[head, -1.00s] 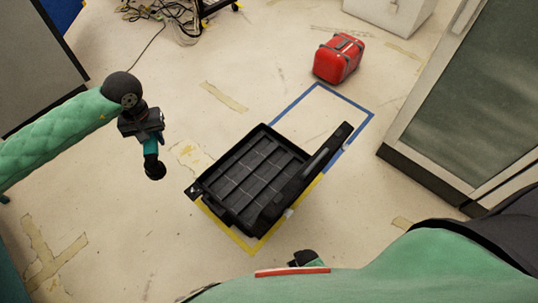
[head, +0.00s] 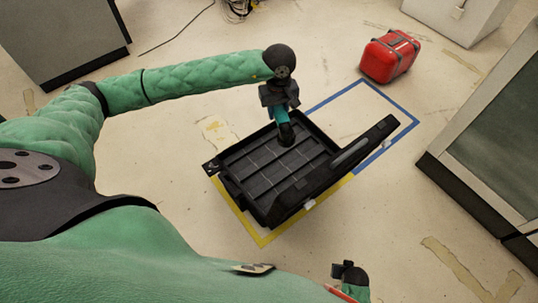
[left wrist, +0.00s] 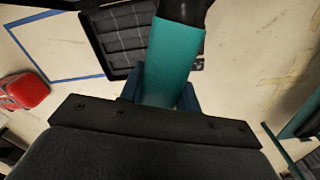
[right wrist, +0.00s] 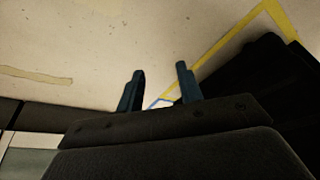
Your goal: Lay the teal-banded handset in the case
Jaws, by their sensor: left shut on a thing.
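The open black case (head: 245,190) lies on the floor inside a yellow tape outline, its inside split by low ribs. It also shows in the left wrist view (left wrist: 125,45). My left gripper (head: 279,103) is over the far part of the case. It is shut on the teal-banded handset (head: 285,127), whose teal band (left wrist: 175,65) fills the middle of the left wrist view. The handset's dark end points down toward the case; I cannot tell whether it touches. My right gripper (right wrist: 160,88) is open and empty, near the bottom of the head view (head: 347,270).
A red case (head: 390,56) stands on the floor beyond a blue tape outline (head: 400,108). Cabinets stand at the left (head: 60,40) and right (head: 495,130). The floor left of the black case is clear.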

